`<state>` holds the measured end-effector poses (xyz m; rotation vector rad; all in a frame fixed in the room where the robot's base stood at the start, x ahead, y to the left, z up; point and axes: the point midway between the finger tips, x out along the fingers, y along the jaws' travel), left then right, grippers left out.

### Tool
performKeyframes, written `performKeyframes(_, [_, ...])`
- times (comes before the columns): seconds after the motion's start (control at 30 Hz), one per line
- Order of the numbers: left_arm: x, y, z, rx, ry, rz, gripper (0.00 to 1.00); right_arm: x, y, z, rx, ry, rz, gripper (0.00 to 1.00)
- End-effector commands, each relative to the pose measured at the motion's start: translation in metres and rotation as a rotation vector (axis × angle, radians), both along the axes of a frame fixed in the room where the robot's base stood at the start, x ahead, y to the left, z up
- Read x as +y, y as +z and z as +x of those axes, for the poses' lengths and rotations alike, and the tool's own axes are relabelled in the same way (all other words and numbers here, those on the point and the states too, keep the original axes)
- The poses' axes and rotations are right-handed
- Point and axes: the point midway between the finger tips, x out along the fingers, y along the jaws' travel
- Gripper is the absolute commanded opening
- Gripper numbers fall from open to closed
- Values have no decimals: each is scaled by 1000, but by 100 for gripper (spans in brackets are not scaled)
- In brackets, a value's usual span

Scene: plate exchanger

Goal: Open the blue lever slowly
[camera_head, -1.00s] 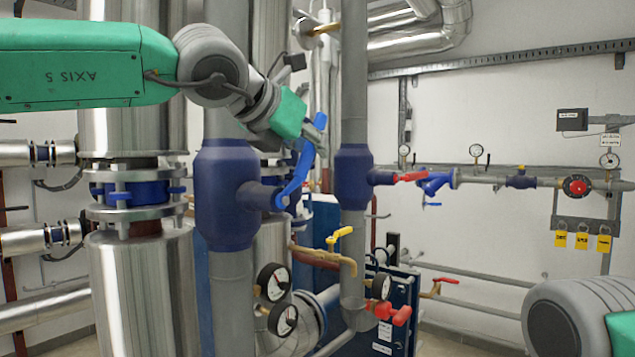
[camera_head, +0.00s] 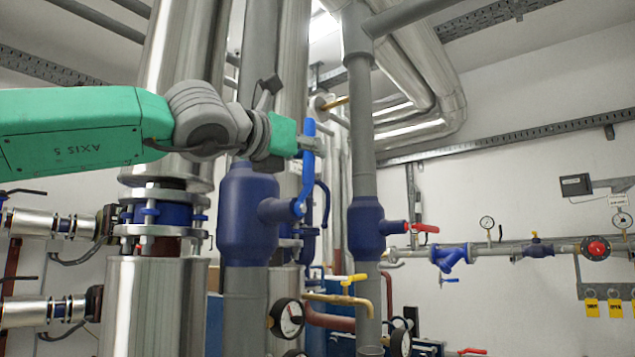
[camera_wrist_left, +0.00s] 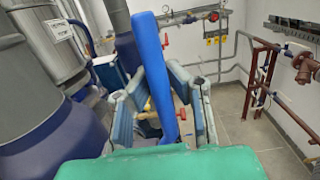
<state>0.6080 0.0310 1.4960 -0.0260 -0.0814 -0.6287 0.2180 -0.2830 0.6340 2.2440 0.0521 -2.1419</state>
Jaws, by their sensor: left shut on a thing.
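The blue lever (camera_head: 307,178) sits on the stub of a dark blue valve body (camera_head: 245,215) on a grey vertical pipe. It stands nearly upright, its grip end up. My left gripper (camera_head: 308,143) reaches in from the left and is shut on the lever's upper part; the fingers are small and partly hidden there. In the left wrist view the blue lever (camera_wrist_left: 170,75) runs between the two fingers of my left gripper (camera_wrist_left: 172,90). My right gripper is in neither view.
A second blue valve (camera_head: 366,230) with a red lever (camera_head: 424,228) stands just to the right. Below are a yellow-handled tap (camera_head: 353,281) and a pressure gauge (camera_head: 290,317). A thick metal-clad pipe (camera_head: 155,300) stands left, under my arm.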

Motion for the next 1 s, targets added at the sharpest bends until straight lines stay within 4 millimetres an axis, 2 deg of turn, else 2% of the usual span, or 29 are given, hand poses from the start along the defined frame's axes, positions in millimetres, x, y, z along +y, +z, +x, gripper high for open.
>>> performKeyframes(0.03, [3, 5, -4, -19, -1, -14, 0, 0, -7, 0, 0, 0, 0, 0])
performKeyframes(0.2, [4, 7, -5, -34, 0, -25, 0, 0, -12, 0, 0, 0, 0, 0])
performKeyframes(0.63, [5, 9, -5, -36, 1, -27, 0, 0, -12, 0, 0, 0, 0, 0])
performKeyframes(0.7, [5, 8, -5, -36, 1, -26, 31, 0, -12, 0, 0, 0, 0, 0])
performKeyframes(0.73, [5, 7, -5, -35, 1, -25, 35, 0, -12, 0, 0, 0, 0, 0])
performKeyframes(1.0, [2, 1, 0, -25, 1, -21, 35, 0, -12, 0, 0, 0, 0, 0])
